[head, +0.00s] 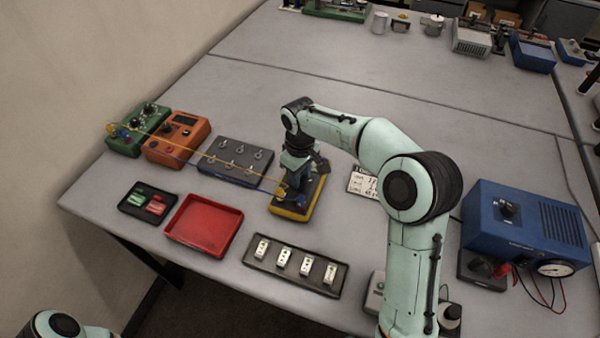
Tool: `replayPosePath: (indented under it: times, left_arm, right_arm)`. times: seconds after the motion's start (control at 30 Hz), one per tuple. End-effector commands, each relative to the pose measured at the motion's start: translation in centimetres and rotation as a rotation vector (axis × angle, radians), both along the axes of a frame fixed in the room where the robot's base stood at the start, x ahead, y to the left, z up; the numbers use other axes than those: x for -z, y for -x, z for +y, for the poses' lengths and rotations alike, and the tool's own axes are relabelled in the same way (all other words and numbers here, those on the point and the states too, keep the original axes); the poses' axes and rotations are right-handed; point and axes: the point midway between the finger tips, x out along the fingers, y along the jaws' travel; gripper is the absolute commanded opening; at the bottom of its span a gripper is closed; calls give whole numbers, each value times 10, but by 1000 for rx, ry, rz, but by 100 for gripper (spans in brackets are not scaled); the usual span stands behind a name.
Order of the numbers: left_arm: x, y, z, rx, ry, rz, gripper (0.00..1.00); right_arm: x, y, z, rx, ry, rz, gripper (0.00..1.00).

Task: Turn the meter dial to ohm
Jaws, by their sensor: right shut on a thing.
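The yellow-edged meter (312,203) lies on the grey table near its front middle, a little right of the red tray. My right gripper (294,178) points down over the meter, shut on the meter dial, as far as the view lets me judge. The gripper and wrist hide the dial and most of the meter's face, so its setting cannot be read. Yellow and blue leads (205,157) run from the meter to the green box (137,128) at the left. Only a piece of my left arm shows at the bottom left; its gripper is out of view.
Left of the meter are an orange box (177,140), a dark switch panel (235,163), a red tray (203,226) and a small black tray (148,202). A black strip with white modules (295,264) lies in front. A blue power unit (523,222) stands right.

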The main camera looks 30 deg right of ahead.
Motion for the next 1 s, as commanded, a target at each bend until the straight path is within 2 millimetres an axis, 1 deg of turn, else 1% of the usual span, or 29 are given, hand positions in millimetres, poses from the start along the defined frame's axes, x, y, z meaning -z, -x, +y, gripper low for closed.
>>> replayPosePath:
  times: [0.1, 0.33, 0.87, 0.9, 0.97, 1.0]
  left_arm:
    - [-1, -1, 0, 0, 0, -1, 54]
    - [-2, -2, 0, 0, 0, -2, 54]
    - [-2, -2, 0, 0, 0, -2, 54]
    - [-2, -2, 0, 0, 0, -2, 54]
    - [-2, -2, 0, 0, 0, -2, 54]
    - [-2, -2, 0, 0, 0, -2, 54]
  right_arm:
    - [0, 0, 0, 64, 0, 0, 3]
    - [0, 0, 0, 141, 0, -1, 3]
    - [0, 0, 0, 165, 0, -1, 3]
    - [0, 0, 0, 165, 0, -1, 37]
    - [0, 0, 0, 165, 0, -1, 56]
    - [0, 0, 0, 165, 0, -1, 59]
